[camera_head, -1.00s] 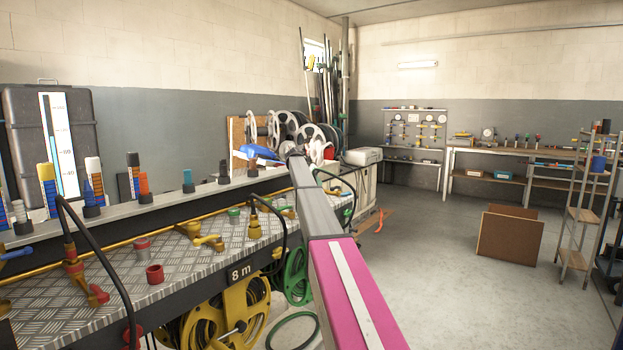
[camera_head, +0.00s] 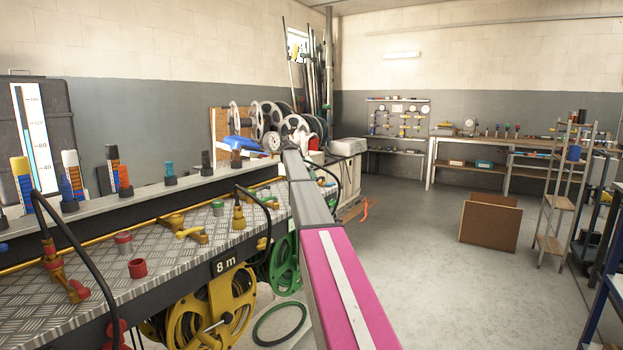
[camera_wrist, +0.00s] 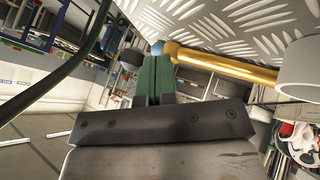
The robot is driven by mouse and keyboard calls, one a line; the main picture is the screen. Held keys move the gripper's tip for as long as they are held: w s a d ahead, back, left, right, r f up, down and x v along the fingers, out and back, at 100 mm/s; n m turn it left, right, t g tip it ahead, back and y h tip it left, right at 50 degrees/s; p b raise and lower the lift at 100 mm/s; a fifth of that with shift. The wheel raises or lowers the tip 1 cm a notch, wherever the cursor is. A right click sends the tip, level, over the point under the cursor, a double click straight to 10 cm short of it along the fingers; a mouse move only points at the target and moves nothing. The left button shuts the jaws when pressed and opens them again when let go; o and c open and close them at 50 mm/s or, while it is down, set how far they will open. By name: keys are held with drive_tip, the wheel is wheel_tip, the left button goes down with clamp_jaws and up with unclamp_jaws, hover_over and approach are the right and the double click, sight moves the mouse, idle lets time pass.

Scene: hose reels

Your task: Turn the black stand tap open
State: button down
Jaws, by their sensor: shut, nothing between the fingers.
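My gripper (camera_wrist: 157,62) shows in the wrist view, its dark green fingers shut together and empty. A brass pipe (camera_wrist: 225,66) with a small blue part at its end (camera_wrist: 157,47) lies just beyond the fingertips. A dark rounded part (camera_wrist: 131,56) is left of the fingers; I cannot tell whether it is a tap handle. In the head view my arm hides the gripper. The bench there carries a red-handled tap (camera_head: 62,272), a yellow-handled tap (camera_head: 183,229) and a green-handled one (camera_head: 263,200). I cannot make out a black-handled tap for certain.
The tread-plate bench (camera_head: 160,258) fills the left, with black hoses looping over its edge. A yellow hose reel (camera_head: 228,305) and a green one (camera_head: 286,265) hang below. A brown board (camera_head: 489,225) and a shelf ladder (camera_head: 556,205) stand right. The middle floor is clear.

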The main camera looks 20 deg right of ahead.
drive_tip(key=shift+s+d+n+t, duration=0.15)
drive_tip(key=shift+s+n+t, duration=0.25)
drive_tip(key=shift+s+n, duration=0.15)
drive_tip(key=shift+s+d, duration=0.7)
drive_tip(key=shift+s, duration=0.2)
drive_tip(key=shift+d, duration=0.1)
